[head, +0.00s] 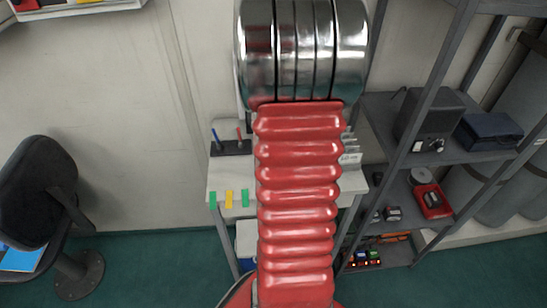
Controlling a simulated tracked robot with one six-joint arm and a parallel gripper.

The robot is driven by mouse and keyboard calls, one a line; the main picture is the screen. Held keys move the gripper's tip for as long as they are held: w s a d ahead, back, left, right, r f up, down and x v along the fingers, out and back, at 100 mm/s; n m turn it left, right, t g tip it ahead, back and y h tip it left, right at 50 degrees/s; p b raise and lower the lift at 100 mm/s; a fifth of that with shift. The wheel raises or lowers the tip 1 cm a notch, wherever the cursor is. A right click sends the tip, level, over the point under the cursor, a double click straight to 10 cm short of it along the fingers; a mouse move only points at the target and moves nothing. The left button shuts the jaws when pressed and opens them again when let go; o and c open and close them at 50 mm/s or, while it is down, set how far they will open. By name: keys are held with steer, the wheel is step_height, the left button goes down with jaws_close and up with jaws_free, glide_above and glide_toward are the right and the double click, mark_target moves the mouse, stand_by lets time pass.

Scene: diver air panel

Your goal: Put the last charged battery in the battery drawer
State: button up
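My gripper is out of view. My red ribbed arm and its chrome end fill the middle of the head view and hide much of what is behind. On the low shelf at the right, a dark unit (364,259) has small coloured blocks and lit dots; it may be a charger with batteries, but it is too small to tell. A red tray (444,208) on the middle shelf holds a dark object (432,199), which I cannot identify. No battery drawer can be made out.
A white table (228,184) with a dark pen stand (231,148) and coloured tabs stands behind my arm. A grey rack (384,108) is at right, holding a black box (433,119) and a blue case (488,131). A black chair (38,190) is at left. Green floor shows between.

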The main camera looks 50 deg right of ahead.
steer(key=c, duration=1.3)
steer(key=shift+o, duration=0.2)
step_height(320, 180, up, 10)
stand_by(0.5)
